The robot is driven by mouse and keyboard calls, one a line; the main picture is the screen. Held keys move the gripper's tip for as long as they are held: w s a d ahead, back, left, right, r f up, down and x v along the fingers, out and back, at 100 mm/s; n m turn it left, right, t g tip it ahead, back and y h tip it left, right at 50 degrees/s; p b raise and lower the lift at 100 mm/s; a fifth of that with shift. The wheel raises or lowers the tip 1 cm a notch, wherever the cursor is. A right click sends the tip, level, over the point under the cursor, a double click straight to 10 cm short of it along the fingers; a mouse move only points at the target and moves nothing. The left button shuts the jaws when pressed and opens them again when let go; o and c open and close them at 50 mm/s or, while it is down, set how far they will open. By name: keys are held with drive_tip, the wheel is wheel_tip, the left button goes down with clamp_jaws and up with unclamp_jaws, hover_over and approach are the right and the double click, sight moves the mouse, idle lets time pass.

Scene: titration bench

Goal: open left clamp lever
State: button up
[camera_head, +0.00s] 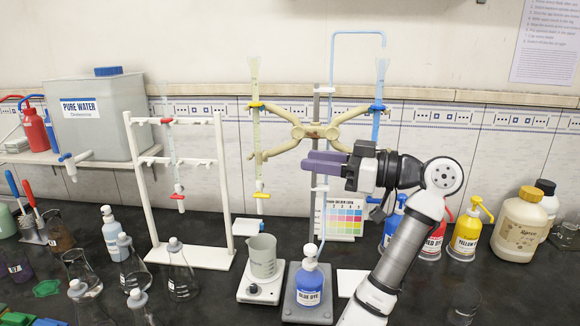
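A beige double burette clamp (298,128) is fixed to an upright stand rod in the middle of the bench. The left clamp lever is too small to tell apart from the clamp. My gripper (306,162), with purple fingers pointing left, is just below the clamp's middle and overlaps the rod in the picture. I see no object in it; the gap between its fingers is unclear.
A blue dye bottle (309,285) stands below the gripper, beside a beaker (262,256) on a white plate. A white rack (215,190) with another burette stands left. Flasks crowd the left; dye bottles (464,235) and a beige jug (518,228) stand right.

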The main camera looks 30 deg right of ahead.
drive_tip(key=shift+v, duration=1.65)
drive_tip(key=shift+w, duration=0.1)
